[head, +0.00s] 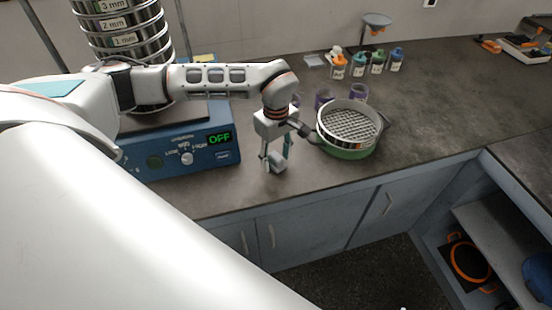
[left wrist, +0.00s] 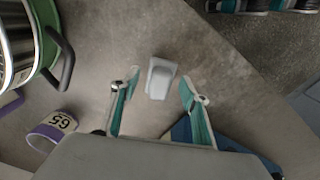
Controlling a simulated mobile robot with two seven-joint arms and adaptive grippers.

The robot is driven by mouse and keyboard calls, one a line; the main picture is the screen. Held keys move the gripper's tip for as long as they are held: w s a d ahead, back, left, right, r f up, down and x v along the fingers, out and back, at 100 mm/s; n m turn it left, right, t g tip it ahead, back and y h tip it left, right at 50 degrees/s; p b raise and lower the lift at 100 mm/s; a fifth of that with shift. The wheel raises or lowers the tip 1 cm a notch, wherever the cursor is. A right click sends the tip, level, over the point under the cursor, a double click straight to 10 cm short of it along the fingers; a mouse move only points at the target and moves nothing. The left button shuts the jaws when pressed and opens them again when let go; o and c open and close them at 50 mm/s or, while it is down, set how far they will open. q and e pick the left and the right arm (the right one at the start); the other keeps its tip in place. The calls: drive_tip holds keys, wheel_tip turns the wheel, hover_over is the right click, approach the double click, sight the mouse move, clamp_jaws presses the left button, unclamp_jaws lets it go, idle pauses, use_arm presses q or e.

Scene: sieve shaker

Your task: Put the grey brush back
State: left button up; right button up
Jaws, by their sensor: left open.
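My left gripper (head: 276,158) points down, open, over the bench near its front edge, just left of the sieve. In the left wrist view its two teal-lined fingers (left wrist: 157,92) stand apart. A small pale grey block-like object (left wrist: 160,78), which looks like the grey brush, is on the bench between and slightly beyond the fingertips, with clear space on both sides. In the head view it is hard to separate from the fingers. My right gripper is not in view.
A round mesh sieve (head: 350,123) in a green-based holder stands close right of the gripper; its dark handle (left wrist: 67,72) shows too. The blue shaker (head: 190,158), reading OFF, is at left.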

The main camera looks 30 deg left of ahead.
sight(276, 156)
use_arm(q)
wheel_tip(276, 156, up, 11)
drive_tip(key=shift+r, duration=0.15)
idle(0.7)
